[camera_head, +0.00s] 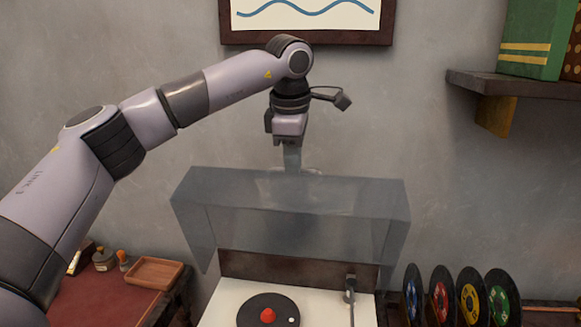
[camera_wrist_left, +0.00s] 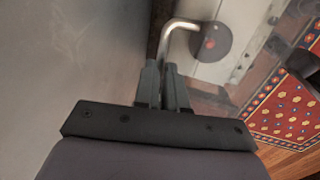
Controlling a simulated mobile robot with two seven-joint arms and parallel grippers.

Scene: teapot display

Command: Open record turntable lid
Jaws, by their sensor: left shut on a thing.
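The turntable's clear grey lid (camera_head: 340,205) stands tilted up, clear of the white deck (camera_head: 325,302), with the dark back panel (camera_head: 290,268) showing below it. My left gripper (camera_head: 292,165) points down at the lid's upper edge, shut on the lid's metal handle (camera_head: 312,171). In the left wrist view the fingers (camera_wrist_left: 163,72) are closed together at the bent handle bar (camera_wrist_left: 182,24). The black record (camera_head: 284,312) with a red centre lies on the deck, with the tonearm (camera_head: 350,290) to its right. My right gripper is not in view.
Several colourful records (camera_head: 440,295) stand upright right of the turntable. A wooden tray (camera_head: 155,273) and small bottles (camera_head: 104,260) are on the red-topped table at left. A wall shelf (camera_head: 520,88) juts out at upper right, and a framed picture (camera_head: 305,38) hangs behind my arm.

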